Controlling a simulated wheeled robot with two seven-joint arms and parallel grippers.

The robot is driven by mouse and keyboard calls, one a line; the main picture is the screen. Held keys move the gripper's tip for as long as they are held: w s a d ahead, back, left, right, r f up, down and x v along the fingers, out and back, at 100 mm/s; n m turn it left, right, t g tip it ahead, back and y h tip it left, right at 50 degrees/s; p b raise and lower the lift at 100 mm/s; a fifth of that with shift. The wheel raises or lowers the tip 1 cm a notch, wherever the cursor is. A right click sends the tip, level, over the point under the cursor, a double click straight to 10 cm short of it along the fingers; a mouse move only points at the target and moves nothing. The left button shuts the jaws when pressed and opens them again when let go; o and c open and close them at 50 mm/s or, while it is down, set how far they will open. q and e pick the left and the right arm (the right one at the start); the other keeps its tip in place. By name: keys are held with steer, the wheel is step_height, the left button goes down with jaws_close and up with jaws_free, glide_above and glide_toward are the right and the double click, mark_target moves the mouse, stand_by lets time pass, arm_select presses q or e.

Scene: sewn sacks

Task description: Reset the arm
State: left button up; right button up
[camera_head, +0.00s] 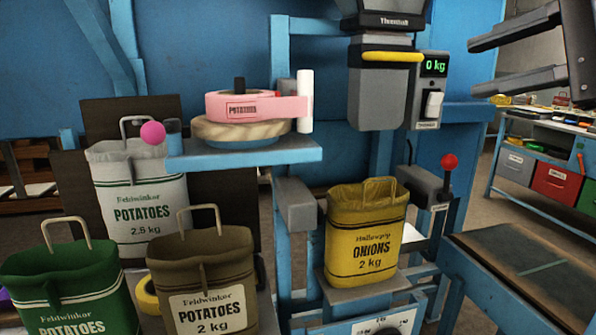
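My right gripper (472,68) reaches in from the upper right edge. Its two dark fingers point left and are spread apart with nothing between them. It is in the air to the right of the weighing display (433,66), which reads 0 kg, and no contact shows. My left gripper and arm are not in view. A yellow onions sack (365,232) stands upright and open-topped on a small platform below the dark filling spout (379,95).
A white sack (140,195), a green sack (68,290) and a brown sack (205,275) stand at left. A red-knobbed lever (449,162) stands right of the spout; a dark-topped bench (530,265) is lower right.

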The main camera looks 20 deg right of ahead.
steer(key=w+a+f+m+g+y, duration=0.45)
steer(key=a+f+g+y, duration=0.25)
steer(key=a+f+y, duration=0.45)
steer(key=w+f+m+t+h, duration=0.1)
steer(key=w+f+m+t, duration=0.45)
steer(key=m, duration=0.85)
steer(key=w+f+m+t+h, duration=0.25)
steer(key=f+m+t, duration=0.45)
steer(key=f+m, duration=0.45)
steer(key=s+f+m+g+h, duration=0.2)
steer(key=s+f+m+h, duration=0.15)
steer(key=f+m, duration=0.65)
steer(key=s+f+m+g+h, duration=0.25)
steer(key=f+m+h, duration=0.35)
steer(key=f, duration=0.6)
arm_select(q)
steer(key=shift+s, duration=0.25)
arm_select(e)
steer(key=s+a+f+m+g, duration=0.3)
steer(key=s+f+m, duration=0.3)
steer(key=s+f, duration=0.3)
steer(key=shift+s+a+f+g, duration=0.35)
steer(key=shift+s+a+g, duration=0.1)
steer(key=shift+g, duration=0.15)
